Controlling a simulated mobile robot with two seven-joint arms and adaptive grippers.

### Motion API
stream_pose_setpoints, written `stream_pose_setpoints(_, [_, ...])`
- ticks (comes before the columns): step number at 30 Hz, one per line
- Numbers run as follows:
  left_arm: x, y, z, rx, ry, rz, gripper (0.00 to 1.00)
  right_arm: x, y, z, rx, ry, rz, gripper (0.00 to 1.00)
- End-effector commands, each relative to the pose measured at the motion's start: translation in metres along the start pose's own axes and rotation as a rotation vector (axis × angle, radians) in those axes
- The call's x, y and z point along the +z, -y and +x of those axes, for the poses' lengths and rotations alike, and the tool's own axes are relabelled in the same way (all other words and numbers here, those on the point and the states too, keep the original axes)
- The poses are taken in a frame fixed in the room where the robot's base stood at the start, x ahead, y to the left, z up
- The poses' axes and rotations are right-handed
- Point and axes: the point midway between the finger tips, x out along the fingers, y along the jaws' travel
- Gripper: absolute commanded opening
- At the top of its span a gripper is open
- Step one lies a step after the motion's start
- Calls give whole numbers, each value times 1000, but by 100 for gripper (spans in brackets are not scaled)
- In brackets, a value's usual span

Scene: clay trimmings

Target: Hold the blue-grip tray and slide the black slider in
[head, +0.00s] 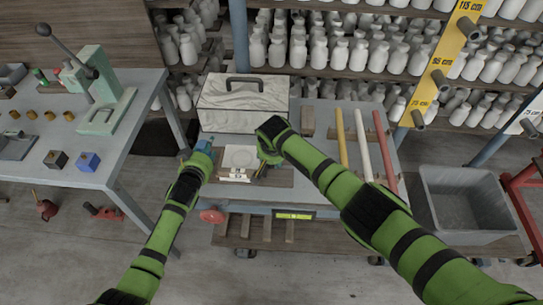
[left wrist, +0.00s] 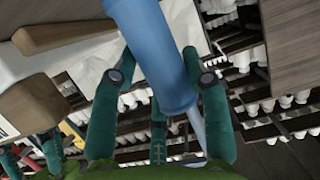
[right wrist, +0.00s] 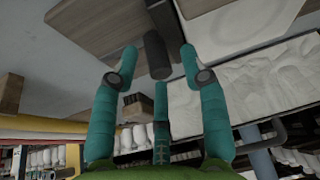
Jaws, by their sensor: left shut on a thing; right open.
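The blue grip (head: 204,146) of the tray stands at the left of the bench top. My left gripper (head: 198,157) is shut on it; in the left wrist view the thick blue cylinder (left wrist: 160,50) sits between its fingers. My right gripper (head: 266,160) is open at the board's right side. In the right wrist view the black slider's knob (right wrist: 156,54) lies between its spread fingers, with a gap on either side. The rest of the slider is mostly hidden.
Yellow, white and red rods (head: 361,145) lie to the right. A grey bin (head: 460,200) stands right of the bench, and a table with a press (head: 108,105) stands left.

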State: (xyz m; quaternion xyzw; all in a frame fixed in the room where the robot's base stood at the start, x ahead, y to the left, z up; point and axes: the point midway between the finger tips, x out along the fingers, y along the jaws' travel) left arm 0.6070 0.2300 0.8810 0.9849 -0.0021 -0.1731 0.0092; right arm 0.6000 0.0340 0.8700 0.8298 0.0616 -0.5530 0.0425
Motion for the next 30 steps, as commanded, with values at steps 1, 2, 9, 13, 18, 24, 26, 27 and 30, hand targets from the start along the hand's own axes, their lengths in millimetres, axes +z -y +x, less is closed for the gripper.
stream_pose_setpoints(1, [8, 1, -1, -4, 17, -1, 0, 0, 0, 1, 0, -1, 0, 45])
stream_pose_setpoints(2, [8, 1, -1, -4, 17, -1, 0, 0, 0, 1, 0, -1, 0, 45])
stream_pose_setpoints(9, [8, 1, -1, -4, 17, -1, 0, 0, 0, 1, 0, 0, 0, 21])
stream_pose_setpoints(13, [8, 1, -1, -4, 17, -1, 0, 0, 0, 1, 0, -1, 0, 0])
stream_pose_setpoints(18, [8, 1, -1, -3, 17, 0, 0, -1, 1, 0, -1, -1, 2, 0])
stream_pose_setpoints(24, [8, 0, -1, -2, 17, 0, 0, -2, 5, 0, -1, -3, 0, 0])
stream_pose_setpoints(26, [8, 0, -1, -2, 17, 0, 0, -2, 5, 0, -2, -4, 0, 0])
stream_pose_setpoints(27, [8, 0, -1, -2, 17, 0, 0, -2, 5, 0, -2, -4, 0, 0])
stream_pose_setpoints(30, [8, 0, -1, -2, 17, 0, 0, -2, 6, 0, -2, -5, -1, 35])
